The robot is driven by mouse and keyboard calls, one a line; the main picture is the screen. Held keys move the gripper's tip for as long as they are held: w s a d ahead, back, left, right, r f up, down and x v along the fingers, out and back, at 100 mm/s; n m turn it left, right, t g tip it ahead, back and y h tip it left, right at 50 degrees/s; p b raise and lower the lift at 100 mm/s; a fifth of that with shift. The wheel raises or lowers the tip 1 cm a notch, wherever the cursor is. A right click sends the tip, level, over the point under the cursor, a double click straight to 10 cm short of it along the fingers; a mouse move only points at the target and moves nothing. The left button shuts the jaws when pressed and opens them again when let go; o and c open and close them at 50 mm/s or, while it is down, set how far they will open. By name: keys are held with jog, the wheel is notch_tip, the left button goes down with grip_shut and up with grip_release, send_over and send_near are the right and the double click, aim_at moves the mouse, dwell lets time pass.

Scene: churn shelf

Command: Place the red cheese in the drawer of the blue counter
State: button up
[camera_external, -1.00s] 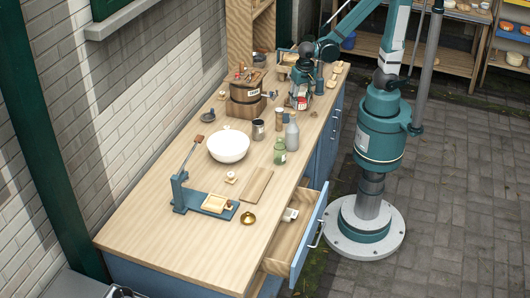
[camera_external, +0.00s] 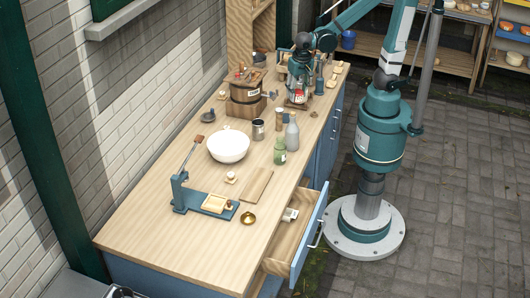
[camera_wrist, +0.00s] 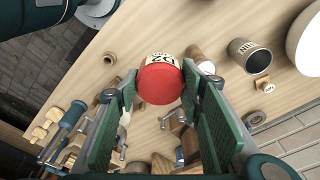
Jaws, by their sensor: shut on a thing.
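The red cheese (camera_wrist: 160,82) is a round red piece with a pale printed band, held between the green pads of my gripper (camera_wrist: 158,95) in the wrist view. In the external view my gripper (camera_external: 299,92) is over the far part of the counter, beyond the bottles, with the red cheese (camera_external: 299,99) low between its fingers. The blue counter (camera_external: 180,279) has a wooden top. Its drawer (camera_external: 310,238) is pulled open at the near right side, with a small pale item (camera_external: 290,214) inside at its far end.
A white bowl (camera_external: 229,147), a metal can (camera_external: 258,130), a green bottle (camera_external: 280,152) and a grey bottle (camera_external: 291,132) stand mid-counter. A wooden churn (camera_external: 246,92) is near my gripper. A blue press (camera_external: 195,197), a board (camera_external: 257,184) and a brass dish (camera_external: 248,218) lie nearer.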

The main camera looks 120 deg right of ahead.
jog(key=w+a+r+n+b, duration=0.25)
jog(key=w+a+n, duration=0.25)
jog(key=w+a, duration=1.95)
jog(key=w+a+f+n+b, duration=0.1)
jog(key=w+a+n, duration=0.1)
jog(key=a, duration=0.9)
jog(key=w+a+f+n+t+b, duration=0.1)
jog(key=w+a, duration=0.2)
jog(key=a, duration=0.7)
jog(key=w+a+f+n+b, duration=0.1)
jog(key=w+a+n+b, duration=0.1)
jog(key=a, duration=0.9)
jog(key=shift+y, duration=0.3)
jog(key=shift+w+d+f, duration=0.1)
jog(key=shift+w+f, duration=0.05)
jog(key=shift+f, duration=1.15)
jog(key=shift+w+d+f, duration=0.1)
jog(key=shift+f, duration=1.15)
notch_tip(320, 180, down, 24)
jog(key=b, duration=0.4)
jog(key=shift+r, duration=0.1)
